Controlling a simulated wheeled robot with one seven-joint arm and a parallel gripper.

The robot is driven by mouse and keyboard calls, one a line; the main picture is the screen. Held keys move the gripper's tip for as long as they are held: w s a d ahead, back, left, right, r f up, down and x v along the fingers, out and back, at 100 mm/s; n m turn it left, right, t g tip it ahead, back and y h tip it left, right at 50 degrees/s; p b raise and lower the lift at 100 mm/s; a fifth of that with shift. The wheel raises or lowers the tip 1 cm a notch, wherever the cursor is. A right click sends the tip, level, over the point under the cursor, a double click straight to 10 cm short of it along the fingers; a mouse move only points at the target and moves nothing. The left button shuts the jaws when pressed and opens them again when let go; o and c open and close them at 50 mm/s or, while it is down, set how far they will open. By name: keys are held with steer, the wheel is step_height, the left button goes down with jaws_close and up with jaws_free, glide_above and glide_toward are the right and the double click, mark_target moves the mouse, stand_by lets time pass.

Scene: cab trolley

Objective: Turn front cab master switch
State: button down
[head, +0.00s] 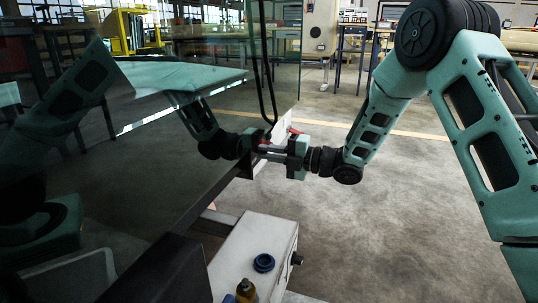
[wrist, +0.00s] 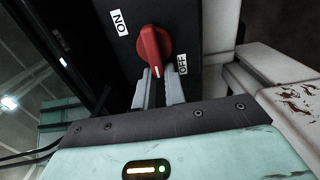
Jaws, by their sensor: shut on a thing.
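The master switch is a red knob (wrist: 152,45) on a black panel (wrist: 200,25) in the wrist view. A white ON label (wrist: 119,22) is at its upper left and a white OFF label (wrist: 182,64) at its lower right. The knob's narrow end, with a white mark, points down, nearer OFF than ON. My gripper (wrist: 158,76) is shut on the knob's lower end, one grey finger on each side. In the head view, my gripper (head: 268,152) reaches left to the edge of the dark glossy cab side (head: 150,165); the knob cannot be made out clearly there.
The glossy cab side mirrors my arm. Open concrete floor (head: 400,225) lies to the right. A pale block (wrist: 290,90) is right of the panel.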

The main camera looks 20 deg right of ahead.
steer(key=shift+w+d, duration=0.3)
steer(key=shift+d, duration=0.2)
steer(key=c, duration=1.5)
jaws_free()
steer(key=shift+o, duration=0.2)
steer(key=shift+a, duration=0.1)
steer(key=shift+s, duration=0.15)
steer(key=p+v, duration=0.6)
steer(key=v, duration=1.1)
steer(key=shift+s+p, duration=0.2)
steer(key=shift+p, duration=0.2)
